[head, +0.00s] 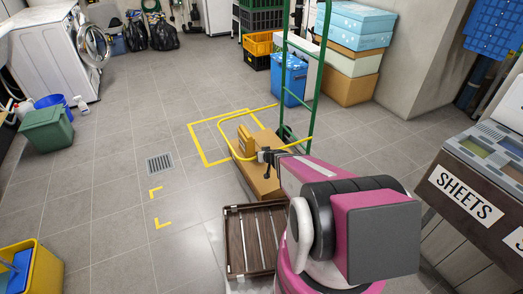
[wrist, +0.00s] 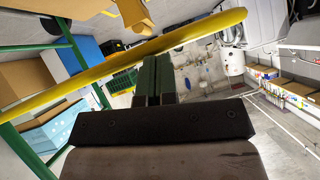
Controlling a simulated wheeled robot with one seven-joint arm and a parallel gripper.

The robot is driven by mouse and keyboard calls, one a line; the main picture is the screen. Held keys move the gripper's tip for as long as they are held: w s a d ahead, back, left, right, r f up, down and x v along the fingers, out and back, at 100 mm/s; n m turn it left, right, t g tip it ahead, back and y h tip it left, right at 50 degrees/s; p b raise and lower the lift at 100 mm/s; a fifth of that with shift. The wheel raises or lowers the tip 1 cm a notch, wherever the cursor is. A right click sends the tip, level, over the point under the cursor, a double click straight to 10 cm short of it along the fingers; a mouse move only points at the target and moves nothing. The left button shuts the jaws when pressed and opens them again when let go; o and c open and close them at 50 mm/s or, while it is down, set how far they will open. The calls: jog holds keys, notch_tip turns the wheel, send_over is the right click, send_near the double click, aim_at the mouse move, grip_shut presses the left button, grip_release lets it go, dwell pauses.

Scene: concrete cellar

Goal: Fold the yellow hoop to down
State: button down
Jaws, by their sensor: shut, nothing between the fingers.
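The yellow hoop (head: 295,145) is a thin curved bar in the head view. In the wrist view the hoop (wrist: 70,85) crosses diagonally just by the fingertips. My gripper (head: 266,156) is at the hoop's near side, close to the boxes. In the wrist view my gripper (wrist: 155,62) has its dark fingers together, with nothing between them. I cannot tell whether the fingertips touch the bar.
The cart's green frame (head: 325,60) rises behind the hoop. A cardboard box (head: 262,180) lies under my gripper. A brown slatted crate (head: 250,240) is on the floor in front. A yellow taped outline (head: 197,140) marks the floor. Open tile floor lies to the left.

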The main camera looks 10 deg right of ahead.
jog(key=shift+f, duration=0.6)
jog(key=shift+f, duration=0.1)
jog(key=s+d+r, duration=0.2)
jog(key=s+r, duration=0.7)
jog(key=r, duration=0.1)
jog(key=shift+d+r, duration=0.15)
jog(key=shift+d, duration=0.2)
